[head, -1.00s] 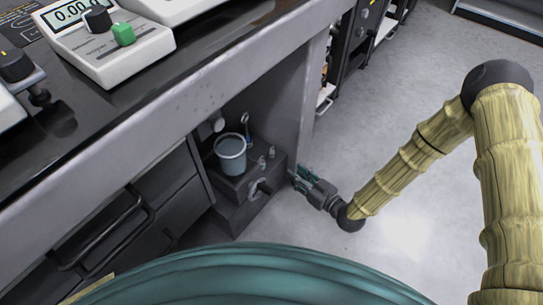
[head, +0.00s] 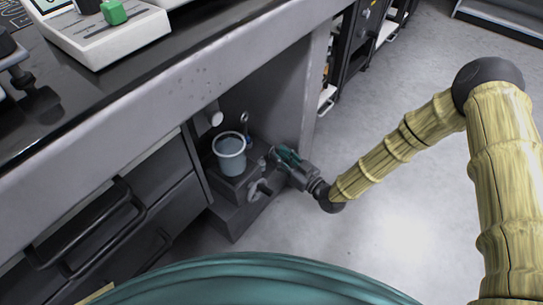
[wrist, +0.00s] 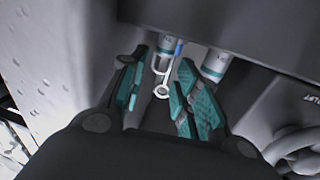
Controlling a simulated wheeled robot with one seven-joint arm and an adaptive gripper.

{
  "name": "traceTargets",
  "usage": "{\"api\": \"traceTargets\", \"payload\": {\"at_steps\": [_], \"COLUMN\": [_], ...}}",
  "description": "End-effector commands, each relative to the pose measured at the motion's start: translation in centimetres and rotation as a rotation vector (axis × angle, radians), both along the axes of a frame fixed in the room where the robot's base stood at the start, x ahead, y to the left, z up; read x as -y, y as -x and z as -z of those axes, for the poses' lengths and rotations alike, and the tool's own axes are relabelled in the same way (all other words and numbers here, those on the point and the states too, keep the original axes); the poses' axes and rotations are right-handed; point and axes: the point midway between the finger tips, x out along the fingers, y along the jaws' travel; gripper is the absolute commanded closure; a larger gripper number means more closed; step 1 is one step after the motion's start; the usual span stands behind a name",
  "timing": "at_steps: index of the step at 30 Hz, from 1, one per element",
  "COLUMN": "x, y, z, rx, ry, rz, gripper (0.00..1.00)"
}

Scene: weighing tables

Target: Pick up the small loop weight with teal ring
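Small silver weights stand on a dark grey stepped block in the recess under the bench. In the wrist view, a small loop weight with a teal ring (wrist: 161,62) has its pale loop between my fingers, with a gap on both sides. A thicker silver weight with a teal ring (wrist: 215,64) stands to its right, outside the fingers. My gripper (head: 279,157) has teal pads and reaches in at the block's right side; it also shows in the wrist view (wrist: 160,88). It is open and empty. In the head view its fingers partly hide the weights.
A grey-blue bucket (head: 230,156) stands on the block (head: 228,187), left of my gripper. A lever or knob (head: 258,190) sticks out of the block's front. The bench edge (head: 190,105) overhangs the recess. Drawers (head: 95,225) lie left; open floor (head: 400,200) lies right.

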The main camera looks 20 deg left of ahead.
Motion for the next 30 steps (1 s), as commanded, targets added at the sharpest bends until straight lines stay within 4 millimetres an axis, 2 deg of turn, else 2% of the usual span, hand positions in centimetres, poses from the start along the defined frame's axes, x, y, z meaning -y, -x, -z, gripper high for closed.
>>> {"api": "traceTargets", "payload": {"at_steps": [3,9,18,19,24,30], "x": [-1.0,-3.1,-3.6,-3.6,-3.6,-3.6], "y": [-0.5,-1.6,-2.0,-2.0,-1.9,-1.9], "z": [0.7,0.7,0.4,0.4,0.4,0.4], "rx": [0.001,0.001,-0.001,0.0,-0.001,-0.001], "ry": [0.0,0.0,0.001,0.001,0.0,0.0], "rz": [-0.001,-0.001,0.001,0.0,0.0,0.0], "gripper": [0.69,0.69,0.69,0.7,1.0,1.0]}}
